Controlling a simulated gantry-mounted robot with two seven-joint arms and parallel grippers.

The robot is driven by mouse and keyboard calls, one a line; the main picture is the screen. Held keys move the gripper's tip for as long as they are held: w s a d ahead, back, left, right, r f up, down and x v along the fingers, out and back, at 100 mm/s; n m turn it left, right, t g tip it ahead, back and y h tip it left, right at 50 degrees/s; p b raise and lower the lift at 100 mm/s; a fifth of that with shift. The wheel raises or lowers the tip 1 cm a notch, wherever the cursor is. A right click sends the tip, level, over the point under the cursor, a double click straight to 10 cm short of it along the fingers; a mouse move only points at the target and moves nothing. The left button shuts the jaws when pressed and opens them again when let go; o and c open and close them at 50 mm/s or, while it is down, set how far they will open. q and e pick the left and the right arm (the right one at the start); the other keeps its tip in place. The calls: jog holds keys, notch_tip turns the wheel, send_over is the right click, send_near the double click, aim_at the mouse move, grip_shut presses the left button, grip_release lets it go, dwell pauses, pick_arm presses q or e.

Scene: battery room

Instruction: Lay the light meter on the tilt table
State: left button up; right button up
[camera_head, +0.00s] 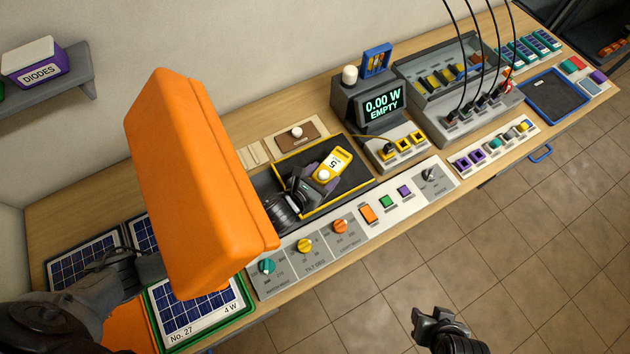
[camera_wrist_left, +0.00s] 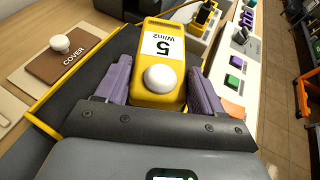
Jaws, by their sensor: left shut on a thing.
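The yellow light meter (camera_head: 338,161) has a white dome and a label reading 5; it also shows large in the left wrist view (camera_wrist_left: 163,64). My left gripper (camera_head: 324,179) is shut on it, with a purple finger on each side. The meter is at the black tilt table (camera_head: 289,169) with yellow edges, which also shows in the left wrist view (camera_wrist_left: 88,72). I cannot tell whether the meter touches its surface. A big orange housing (camera_head: 195,180) hides much of my left arm. My right gripper (camera_head: 438,322) is dark, over the floor at the bottom; its jaws are unclear.
A display box (camera_head: 381,105) reading 0.00 W EMPTY stands right of the tilt table. A brown cover (camera_head: 297,135) with a white knob lies behind it. A panel of knobs (camera_head: 306,245) runs along the front. Solar panels (camera_head: 193,305) lie at left.

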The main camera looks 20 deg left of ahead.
aim_at(315, 171)
pick_arm(q)
jog(key=a, duration=0.1)
jog(key=w+a+f+b, duration=0.1)
jog(key=a+f, duration=0.1)
jog(key=shift+w, duration=0.25)
notch_tip(315, 171, down, 4)
jog(key=b, duration=0.4)
jog(key=shift+f, duration=0.1)
jog(key=o, duration=1.1)
jog(key=shift+o, duration=0.2)
